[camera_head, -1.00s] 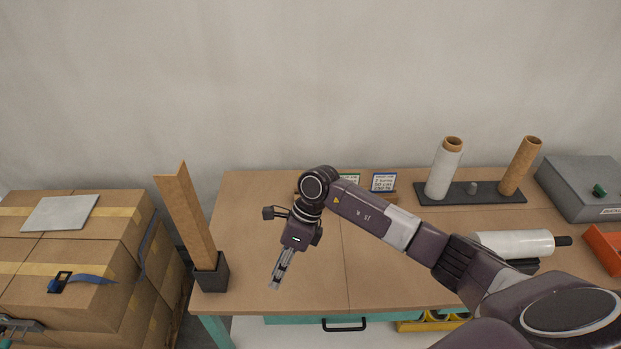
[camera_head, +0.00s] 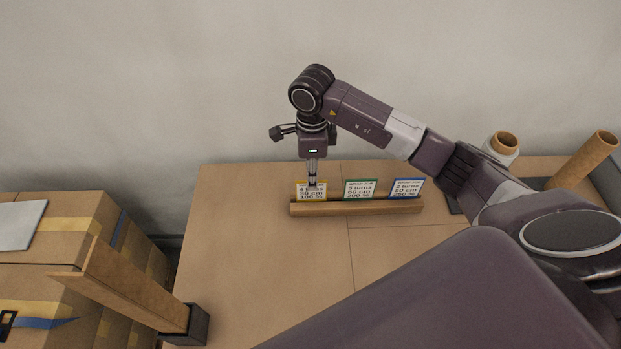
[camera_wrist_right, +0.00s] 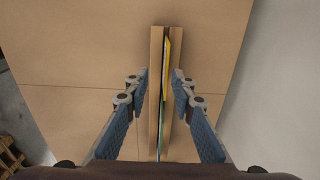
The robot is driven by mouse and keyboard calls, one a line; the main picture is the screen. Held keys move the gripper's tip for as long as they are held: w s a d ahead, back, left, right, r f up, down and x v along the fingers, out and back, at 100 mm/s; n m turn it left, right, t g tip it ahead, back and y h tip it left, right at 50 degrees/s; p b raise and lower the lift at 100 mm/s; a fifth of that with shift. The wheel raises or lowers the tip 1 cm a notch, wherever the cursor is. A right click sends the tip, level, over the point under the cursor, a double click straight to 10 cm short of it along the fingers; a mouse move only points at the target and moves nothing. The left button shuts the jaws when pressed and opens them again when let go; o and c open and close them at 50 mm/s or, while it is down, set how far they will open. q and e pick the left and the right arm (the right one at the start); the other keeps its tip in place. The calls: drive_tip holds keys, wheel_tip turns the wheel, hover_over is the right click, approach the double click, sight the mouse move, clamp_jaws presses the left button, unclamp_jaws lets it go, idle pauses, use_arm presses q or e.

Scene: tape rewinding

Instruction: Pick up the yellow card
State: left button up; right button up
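The yellow card (camera_head: 312,191) has a yellow border and a white printed face. It stands upright at the left end of a wooden card holder (camera_head: 350,208). In the right wrist view, its thin yellow edge (camera_wrist_right: 176,52) shows in the slot of the holder. My right gripper (camera_head: 312,184) points down at the card's top, with its fingertips over the upper part of the card. In the right wrist view the right gripper (camera_wrist_right: 160,78) is open, with one finger on each side of the holder and a gap to the card. My left gripper is out of view.
A green-bordered card (camera_head: 359,189) and a blue-bordered card (camera_head: 407,188) stand in the same holder to the right. Cardboard boxes (camera_head: 60,250) and a wooden post in a dark base (camera_head: 185,325) are at left. The tabletop (camera_head: 260,260) in front of the holder is clear.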

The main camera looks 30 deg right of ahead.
sight(311, 194)
wheel_tip(311, 194, down, 3)
drive_tip(key=shift+w+f+p, duration=0.1)
drive_tip(key=shift+w+p, duration=0.05)
drive_tip(key=shift+p, duration=0.65)
drive_tip(key=f, duration=0.1)
drive_tip(key=f+p, duration=0.1)
drive_tip(key=f, duration=0.2)
drive_tip(key=shift+w+d+f+p, duration=0.15)
drive_tip(key=shift+w+f+p, duration=0.15)
drive_tip(key=shift+p, duration=0.1)
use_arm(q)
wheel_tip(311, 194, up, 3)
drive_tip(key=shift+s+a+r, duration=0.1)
use_arm(e)
drive_tip(key=shift+c, duration=0.6)
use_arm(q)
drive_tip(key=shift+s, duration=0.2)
use_arm(e)
clamp_jaws()
